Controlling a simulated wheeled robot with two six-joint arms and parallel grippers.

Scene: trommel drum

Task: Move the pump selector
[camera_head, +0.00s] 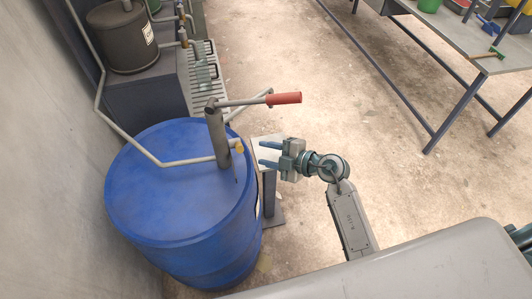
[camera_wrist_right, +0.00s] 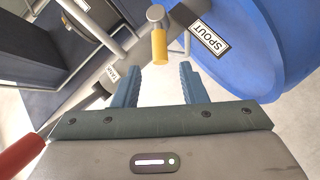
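The pump selector is a short lever with a yellow grip (camera_head: 240,148) on the grey pump post (camera_head: 217,135) that stands on the blue drum (camera_head: 160,190). In the right wrist view its yellow grip (camera_wrist_right: 159,46) lies just beyond my fingertips, roughly centred between them. A SPOUT label (camera_wrist_right: 209,38) is right of it and a TANK label (camera_wrist_right: 108,77) is at lower left. The grip points nearer the SPOUT side than I can judge exactly. My right gripper (camera_head: 268,154) is open and empty, to the right of the selector, its blue fingers pointing at it. My left gripper is not in view.
The pump handle with a red grip (camera_head: 284,98) extends above and beyond my right gripper. A grey pipe (camera_head: 130,133) bends around the drum top. A dark tank (camera_head: 122,38) stands behind. A workbench (camera_head: 450,35) is at upper right; the floor between is clear.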

